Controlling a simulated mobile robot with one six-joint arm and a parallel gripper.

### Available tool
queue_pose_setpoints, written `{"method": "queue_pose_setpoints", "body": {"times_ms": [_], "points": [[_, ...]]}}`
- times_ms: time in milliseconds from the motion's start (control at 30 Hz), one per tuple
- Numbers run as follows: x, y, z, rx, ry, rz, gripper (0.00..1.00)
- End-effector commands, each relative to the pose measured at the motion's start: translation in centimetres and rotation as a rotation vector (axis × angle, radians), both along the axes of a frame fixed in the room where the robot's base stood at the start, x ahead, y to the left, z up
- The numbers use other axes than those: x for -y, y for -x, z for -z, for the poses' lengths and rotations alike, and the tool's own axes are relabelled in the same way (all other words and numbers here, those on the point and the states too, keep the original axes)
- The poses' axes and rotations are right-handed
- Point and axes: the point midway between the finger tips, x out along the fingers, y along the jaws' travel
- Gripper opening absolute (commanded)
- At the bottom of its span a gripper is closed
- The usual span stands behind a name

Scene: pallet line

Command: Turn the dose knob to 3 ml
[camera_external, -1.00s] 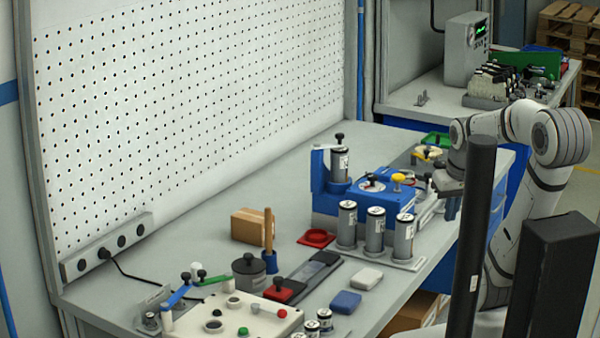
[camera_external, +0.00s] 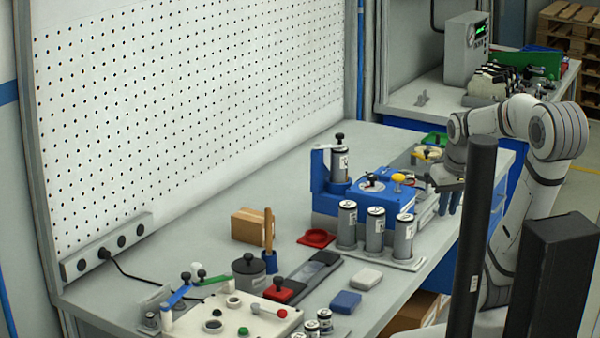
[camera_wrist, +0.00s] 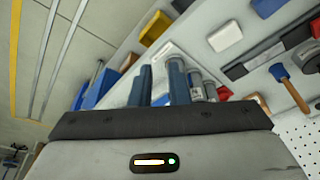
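The blue dosing station (camera_external: 345,203) stands on the bench. A round pale dial with a black knob (camera_external: 371,180) is on its top, with a yellow knob (camera_external: 399,178) to the right. I cannot read the dial's marks or tell which knob sets the dose. My gripper (camera_external: 448,212) points down at the right of the station, apart from both knobs. In the wrist view its two blue fingers (camera_wrist: 160,68) stand apart with nothing seen between them. The wrist view does not clearly show the dial.
Several grey canisters (camera_external: 375,230) stand in a rack in front of the station. A capped canister (camera_external: 339,162) is upright in its left holder. A red dish (camera_external: 317,238), white block (camera_external: 366,279) and blue block (camera_external: 345,302) lie nearby. A control box with levers (camera_external: 235,315) is at front left.

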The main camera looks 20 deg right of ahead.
Motion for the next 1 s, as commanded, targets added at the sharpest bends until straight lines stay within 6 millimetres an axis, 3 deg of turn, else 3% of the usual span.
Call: {"method": "queue_pose_setpoints", "body": {"times_ms": [167, 300, 400, 600, 800, 1000], "points": [[-0.8, -6.9, -2.5, 0.019, -0.011, -0.08, 0.3], [-1.7, -13.6, -3.8, 0.045, -0.019, -0.162, 0.42], [-2.3, -18.5, -4.1, 0.065, -0.023, -0.217, 0.48], [-3.4, -26.8, -3.6, 0.105, -0.026, -0.315, 0.48], [-4.0, -30.9, -2.8, 0.129, -0.027, -0.365, 0.48], [-4.3, -32.0, -1.5, 0.131, -0.027, -0.375, 0.48]]}}
